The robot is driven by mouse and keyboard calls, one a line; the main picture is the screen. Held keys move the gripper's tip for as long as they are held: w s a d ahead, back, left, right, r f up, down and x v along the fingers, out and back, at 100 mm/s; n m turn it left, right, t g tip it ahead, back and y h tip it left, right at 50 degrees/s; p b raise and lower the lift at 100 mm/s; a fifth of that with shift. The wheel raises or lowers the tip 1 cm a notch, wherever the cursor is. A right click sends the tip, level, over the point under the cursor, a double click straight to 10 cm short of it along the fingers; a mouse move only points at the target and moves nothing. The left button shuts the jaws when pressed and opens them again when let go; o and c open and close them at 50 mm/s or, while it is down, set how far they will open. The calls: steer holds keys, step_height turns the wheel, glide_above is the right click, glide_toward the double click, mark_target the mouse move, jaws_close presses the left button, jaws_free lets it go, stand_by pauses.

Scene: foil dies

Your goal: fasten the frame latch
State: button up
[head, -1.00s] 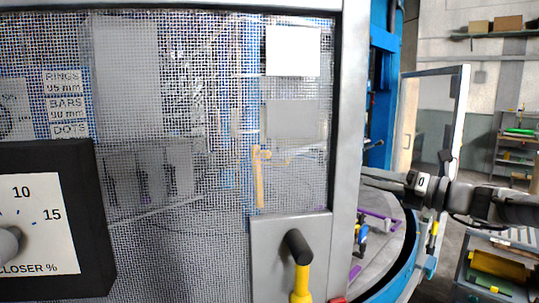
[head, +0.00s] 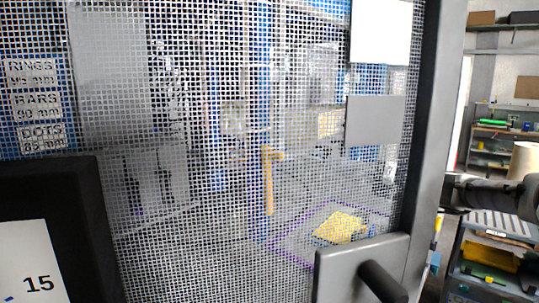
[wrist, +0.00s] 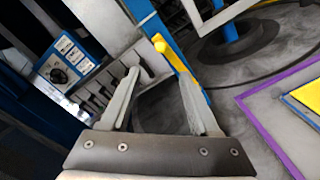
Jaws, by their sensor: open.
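My gripper (wrist: 158,76) is open in the wrist view, with nothing between its two grey fingers. A yellow lever with a rounded end (wrist: 160,46) stands beyond the fingertips, apart from them, beside a blue post; I cannot tell for sure that it is the frame latch. A yellow upright piece (head: 268,185) shows through the mesh in the head view, perhaps the same part. A purple-edged frame (wrist: 262,132) lies at the right of the wrist view, with a yellow panel inside it. My gripper's fingers cannot be made out in the head view.
A mesh door (head: 230,240) fills most of the head view, with a grey plate (head: 335,278) and dark handle (head: 383,283) at lower right. Shelves (head: 495,150) stand behind at right. Grey slotted holders (wrist: 95,95) lie left of my gripper.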

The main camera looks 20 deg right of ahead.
steer(key=x, duration=1.7)
steer(key=shift+w+a+p, duration=0.15)
steer(key=shift+w+p, duration=0.1)
steer(key=shift+p, duration=0.05)
jaws_close()
stand_by(0.8)
